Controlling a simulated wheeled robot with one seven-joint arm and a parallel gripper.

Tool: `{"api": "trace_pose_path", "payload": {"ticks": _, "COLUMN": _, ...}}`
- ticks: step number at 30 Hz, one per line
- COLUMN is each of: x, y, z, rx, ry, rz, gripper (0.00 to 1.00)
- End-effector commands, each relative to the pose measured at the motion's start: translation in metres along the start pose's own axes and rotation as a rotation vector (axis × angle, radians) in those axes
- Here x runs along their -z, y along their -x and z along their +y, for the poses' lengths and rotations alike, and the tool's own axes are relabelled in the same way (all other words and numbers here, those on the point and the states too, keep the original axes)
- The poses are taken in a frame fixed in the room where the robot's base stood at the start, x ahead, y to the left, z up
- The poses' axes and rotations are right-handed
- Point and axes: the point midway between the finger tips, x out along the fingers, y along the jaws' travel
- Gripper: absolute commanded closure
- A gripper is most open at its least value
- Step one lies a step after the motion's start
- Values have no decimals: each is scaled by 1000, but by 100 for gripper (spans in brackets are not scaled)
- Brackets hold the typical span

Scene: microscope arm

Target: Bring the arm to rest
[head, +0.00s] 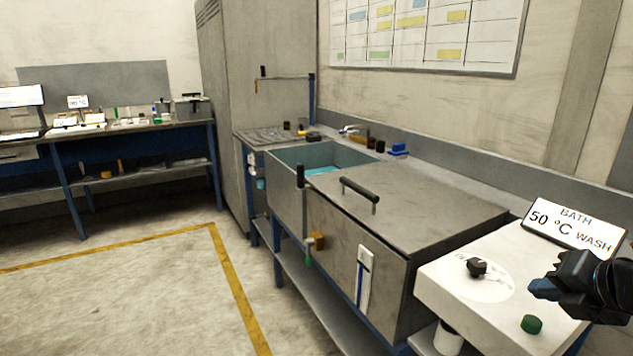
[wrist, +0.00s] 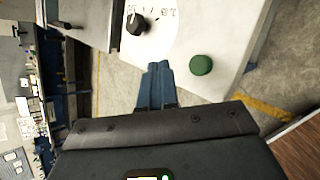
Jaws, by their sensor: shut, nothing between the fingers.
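My gripper (head: 540,289) is at the right edge of the head view, over the white control box (head: 450,287). Its blue fingers are together with nothing between them; they also show in the wrist view (wrist: 157,68). In the head view the black dial knob (head: 477,267) is left of the fingertips, and the green button (head: 531,324) is just below them. The wrist view shows the black knob (wrist: 136,24) up and left of the fingers and the green button (wrist: 201,65) to their right. The fingers appear apart from both.
A sign reading "BATH 50 °C WASH" (head: 575,228) stands behind the control box, close to my gripper. A steel bath with a lid (head: 410,207) and an open basin (head: 320,155) lies to the left. A bench (head: 130,128) with small items stands far left. The floor (head: 120,300) is clear.

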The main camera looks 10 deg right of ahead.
Motion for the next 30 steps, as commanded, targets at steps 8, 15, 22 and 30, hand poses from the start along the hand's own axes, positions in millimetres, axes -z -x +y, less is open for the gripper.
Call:
{"api": "trace_pose_path", "payload": {"ticks": 8, "x": 104, "y": -26, "z": 1, "rx": -119, "ry": -501, "rz": -18, "gripper": 100}}
{"api": "trace_pose_path", "payload": {"ticks": 15, "x": 190, "y": -16, "z": -14, "rx": -200, "ry": -948, "rz": -29, "gripper": 100}}
{"api": "trace_pose_path", "payload": {"ticks": 22, "x": 259, "y": 21, "z": -41, "rx": -270, "ry": -1326, "rz": -26, "gripper": 100}}
{"api": "trace_pose_path", "payload": {"ticks": 30, "x": 314, "y": 90, "z": -77, "rx": -363, "ry": -1697, "rz": 14, "gripper": 100}}
